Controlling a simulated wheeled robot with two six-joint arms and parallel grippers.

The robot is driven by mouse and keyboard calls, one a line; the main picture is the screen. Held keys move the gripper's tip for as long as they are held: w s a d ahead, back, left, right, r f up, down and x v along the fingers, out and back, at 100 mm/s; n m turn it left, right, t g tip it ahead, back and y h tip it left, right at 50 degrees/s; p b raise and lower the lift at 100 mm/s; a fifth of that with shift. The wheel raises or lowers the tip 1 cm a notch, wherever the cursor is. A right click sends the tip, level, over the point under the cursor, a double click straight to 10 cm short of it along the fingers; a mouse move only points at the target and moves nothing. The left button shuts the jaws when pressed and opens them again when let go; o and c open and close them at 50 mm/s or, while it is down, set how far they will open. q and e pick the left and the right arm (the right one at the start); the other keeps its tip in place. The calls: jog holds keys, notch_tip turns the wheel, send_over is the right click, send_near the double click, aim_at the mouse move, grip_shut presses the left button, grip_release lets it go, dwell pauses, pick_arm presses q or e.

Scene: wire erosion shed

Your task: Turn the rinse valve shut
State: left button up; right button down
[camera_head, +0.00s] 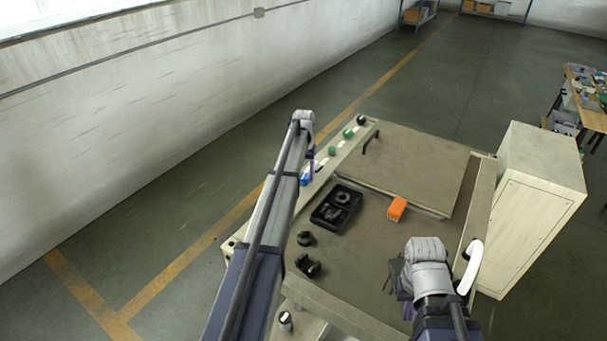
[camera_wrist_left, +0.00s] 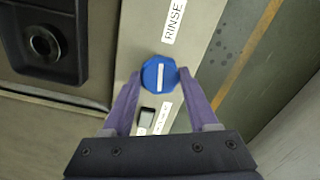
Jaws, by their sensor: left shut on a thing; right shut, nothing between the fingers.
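The rinse valve is a blue knob (camera_wrist_left: 151,77) with a white bar on its face, beside a white RINSE label (camera_wrist_left: 174,20) in the left wrist view. The bar runs nearly upright in that view. The purple fingers of my left gripper (camera_wrist_left: 160,76) are shut on the knob from both sides. In the head view the blue knob (camera_head: 305,179) shows on the machine's left edge strip, partly hidden by my left arm. My right gripper (camera_head: 407,309) is shut and empty over the machine's front right, mostly hidden by its wrist.
A black tray (camera_head: 322,215) with round parts, black fittings (camera_head: 306,266) and an orange block (camera_head: 397,208) lie on the machine top. Green buttons (camera_head: 348,133) sit further along the strip. A small dark switch (camera_wrist_left: 146,116) is close to the knob. A beige cabinet (camera_head: 530,215) stands right.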

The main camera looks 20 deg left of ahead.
aim_at(304, 176)
pick_arm(q)
jog(key=shift+m, duration=1)
jog(key=o, duration=1.4)
jog(key=shift+c, duration=0.2)
pick_arm(e)
jog(key=shift+r, duration=0.1)
pick_arm(q)
notch_tip(304, 176, up, 8)
jog(key=p, duration=0.8)
jog(key=shift+f, duration=0.1)
pick_arm(e)
notch_tip(304, 176, up, 8)
jog(key=shift+f, duration=0.2)
